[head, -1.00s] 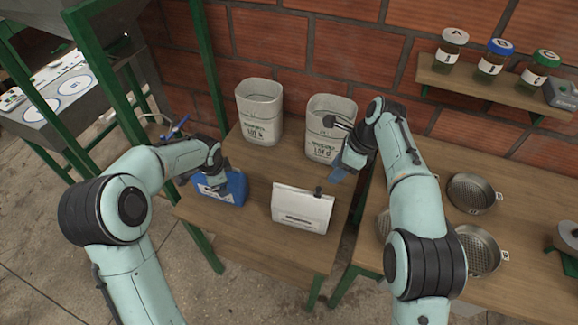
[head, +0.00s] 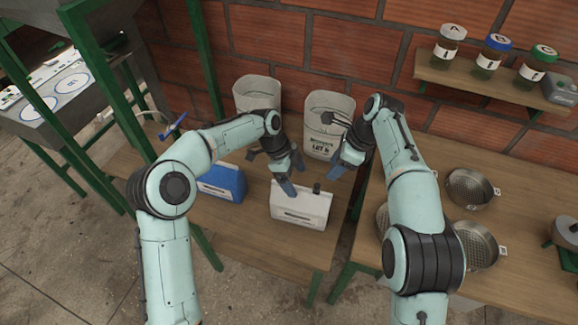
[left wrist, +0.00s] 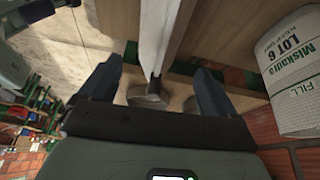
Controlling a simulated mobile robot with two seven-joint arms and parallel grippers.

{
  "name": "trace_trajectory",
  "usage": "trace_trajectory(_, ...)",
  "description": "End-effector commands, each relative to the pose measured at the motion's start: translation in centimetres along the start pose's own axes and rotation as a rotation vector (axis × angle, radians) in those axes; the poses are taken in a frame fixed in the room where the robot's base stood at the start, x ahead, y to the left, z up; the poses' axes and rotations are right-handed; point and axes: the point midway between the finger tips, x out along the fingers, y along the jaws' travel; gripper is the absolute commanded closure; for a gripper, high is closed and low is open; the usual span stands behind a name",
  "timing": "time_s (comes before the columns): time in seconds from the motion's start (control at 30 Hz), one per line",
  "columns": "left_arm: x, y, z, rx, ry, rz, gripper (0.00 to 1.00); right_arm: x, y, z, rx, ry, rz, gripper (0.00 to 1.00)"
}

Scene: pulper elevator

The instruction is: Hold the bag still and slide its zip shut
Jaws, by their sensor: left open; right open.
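A white bag (head: 300,208) with a printed label stands upright on the wooden table. A small dark piece, seemingly its zip slider (head: 317,188), sits at its top edge, right of the middle. My left gripper (head: 291,175) is open above the bag's top left part. In the left wrist view the bag (left wrist: 158,35) shows edge-on between the spread fingers (left wrist: 155,85), with clear gaps on both sides. My right gripper (head: 347,166) is empty, to the right of and above the bag, apart from it; its finger gap is hard to see.
A blue bag (head: 224,184) stands to the left, partly behind my left arm. Two pale sacks stand behind, the right one (head: 327,125) close to my right gripper. Metal sieves (head: 471,188) lie on the right table. A wall shelf (head: 480,88) holds jars.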

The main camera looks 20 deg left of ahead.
Motion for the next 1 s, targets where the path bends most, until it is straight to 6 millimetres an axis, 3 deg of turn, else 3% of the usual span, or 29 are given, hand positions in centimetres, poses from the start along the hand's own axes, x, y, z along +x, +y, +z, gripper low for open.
trace_trajectory(0.2,4.4,0.0,0.0,-0.001,0.0,0.002,0.1,0.0,0.0,0.0,0.0,0.0,0.0,0.57)
trace_trajectory(0.4,6.8,0.0,0.0,-0.001,-0.001,-0.001,0.1,0.0,0.0,0.0,0.0,0.0,0.0,0.57)
trace_trajectory(0.83,7.8,-0.1,0.0,-0.002,-0.001,-0.002,0.1,0.0,0.0,0.0,0.0,0.0,0.0,0.57)
trace_trajectory(0.87,7.8,-0.1,0.0,-0.002,-0.001,-0.002,0.16,0.0,0.0,0.0,0.0,0.0,0.0,0.57)
trace_trajectory(1.0,7.8,-0.1,0.0,-0.002,-0.001,-0.002,0.62,0.0,0.0,0.0,0.0,0.0,0.0,0.57)
